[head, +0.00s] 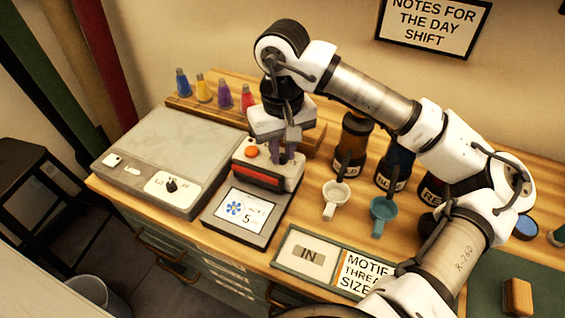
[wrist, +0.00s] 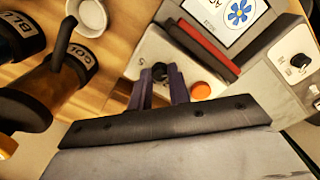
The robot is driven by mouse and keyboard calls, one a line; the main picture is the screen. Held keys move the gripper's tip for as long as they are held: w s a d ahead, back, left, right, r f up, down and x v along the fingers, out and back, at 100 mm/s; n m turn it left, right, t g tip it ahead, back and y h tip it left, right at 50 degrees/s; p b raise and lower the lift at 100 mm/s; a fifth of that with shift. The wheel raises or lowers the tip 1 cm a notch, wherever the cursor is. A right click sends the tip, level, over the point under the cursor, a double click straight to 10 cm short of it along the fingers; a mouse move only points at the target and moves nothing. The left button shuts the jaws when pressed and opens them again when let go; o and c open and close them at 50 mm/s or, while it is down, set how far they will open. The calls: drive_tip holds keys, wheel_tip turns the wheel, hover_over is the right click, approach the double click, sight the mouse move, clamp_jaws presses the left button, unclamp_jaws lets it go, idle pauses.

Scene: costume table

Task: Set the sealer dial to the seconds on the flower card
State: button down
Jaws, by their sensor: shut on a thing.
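The sealer (head: 288,174) is a pale box with a red bar across its front and an orange button (head: 251,152) on top. Its dark dial (wrist: 160,70) shows in the wrist view, with a printed 5 beside it. My gripper (head: 284,150) points down over the sealer. Its two purple-grey fingers (wrist: 159,86) are shut on the dial from either side and hide part of it. The pointer's exact setting cannot be told. The flower card (head: 241,212), white with a blue flower and a 5, lies on the grey plate in front of the sealer; its smaller print is blurred.
A grey box (head: 170,150) with its own knob (head: 171,185) stands left of the sealer. Several coloured cones (head: 203,88) stand behind. Labelled jars (head: 353,140), a white scoop (head: 335,195) and a teal scoop (head: 383,212) are close on the right.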

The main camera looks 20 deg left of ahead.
drive_tip(key=m+b, duration=0.4)
drive_tip(key=shift+f, duration=0.2)
drive_tip(key=m+b, duration=0.2)
drive_tip(key=m, duration=0.3)
drive_tip(key=shift+r+m, duration=0.1)
drive_tip(key=shift+m, duration=0.3)
drive_tip(key=m+b, duration=0.2)
drive_tip(key=m, duration=0.8)
drive_tip(key=shift+m+b, duration=0.4)
drive_tip(key=m, duration=0.4)
drive_tip(key=shift+r+m+b, duration=0.1)
drive_tip(key=shift+m+b, duration=0.2)
drive_tip(key=m, duration=0.5)
drive_tip(key=shift+b, duration=0.4)
drive_tip(key=m, duration=1)
drive_tip(key=shift+m, duration=0.3)
